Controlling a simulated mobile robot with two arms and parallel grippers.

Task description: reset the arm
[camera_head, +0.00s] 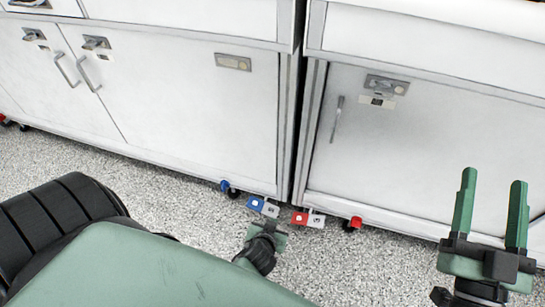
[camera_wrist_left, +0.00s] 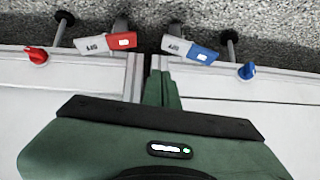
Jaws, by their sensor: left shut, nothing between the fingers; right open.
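My left gripper (camera_head: 272,240) is low over the floor, in front of the gap between two white cabinets. Its fingers (camera_wrist_left: 161,88) are shut and empty in the left wrist view, pointing toward that gap. The head view does not show its fingertips clearly. My left arm itself is mostly hidden behind green and black parts of my body. My right gripper (camera_head: 490,218) is open and empty at the lower right, fingers pointing up, in front of the right cabinet.
The left cabinet (camera_head: 190,85) and right cabinet (camera_head: 425,135) stand close ahead. A blue-and-white pedal (camera_head: 256,203) and a red-and-white pedal (camera_head: 300,218) stick out low near my left gripper. They also show in the left wrist view, blue (camera_wrist_left: 203,54) and red (camera_wrist_left: 122,41). Speckled floor (camera_head: 345,265) is clear between the grippers.

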